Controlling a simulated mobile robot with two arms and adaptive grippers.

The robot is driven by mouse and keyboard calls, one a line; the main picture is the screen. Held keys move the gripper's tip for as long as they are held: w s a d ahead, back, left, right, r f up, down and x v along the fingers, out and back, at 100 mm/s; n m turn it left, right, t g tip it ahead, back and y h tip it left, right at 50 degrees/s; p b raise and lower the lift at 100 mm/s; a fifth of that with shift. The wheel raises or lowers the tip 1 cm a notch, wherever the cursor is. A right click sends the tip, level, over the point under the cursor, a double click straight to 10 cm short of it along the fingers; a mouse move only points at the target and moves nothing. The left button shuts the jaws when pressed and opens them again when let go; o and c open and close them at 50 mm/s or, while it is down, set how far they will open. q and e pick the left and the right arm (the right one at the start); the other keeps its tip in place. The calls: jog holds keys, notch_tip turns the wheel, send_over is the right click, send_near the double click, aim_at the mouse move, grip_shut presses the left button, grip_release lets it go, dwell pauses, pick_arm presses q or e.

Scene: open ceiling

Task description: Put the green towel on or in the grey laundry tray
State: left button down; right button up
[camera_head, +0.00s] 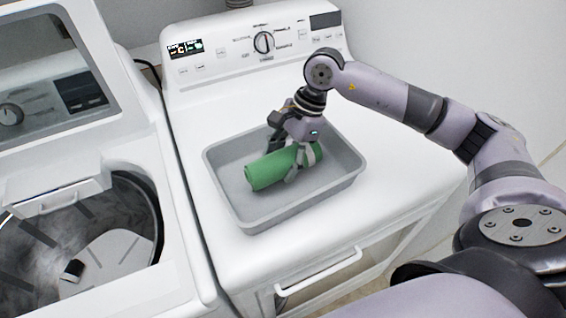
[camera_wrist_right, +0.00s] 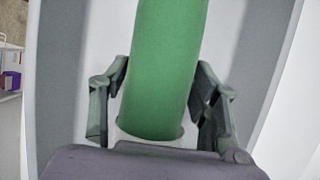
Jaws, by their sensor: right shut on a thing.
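The green towel (camera_head: 268,169) is a rolled cylinder. In the head view it lies within the outline of the grey laundry tray (camera_head: 248,219), near its middle. Whether it touches the tray floor I cannot tell. My right gripper (camera_head: 285,160) reaches down from above and is shut on the towel. In the right wrist view the towel (camera_wrist_right: 165,60) runs between the two fingers of the right gripper (camera_wrist_right: 163,115), with the tray (camera_wrist_right: 262,50) around it. My left gripper is not in view.
The tray sits on a white dryer top (camera_head: 385,190) with a control panel (camera_head: 255,45) behind. At left is an open washer (camera_head: 190,230) with its lid up and a drum (camera_head: 110,220). Bare dryer top lies right of the tray.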

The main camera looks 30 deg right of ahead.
notch_tip(320, 180, down, 2)
jog(key=shift+f, duration=0.1)
jog(key=shift+f, duration=0.1)
jog(key=o, duration=1.4)
jog(key=shift+c, duration=0.2)
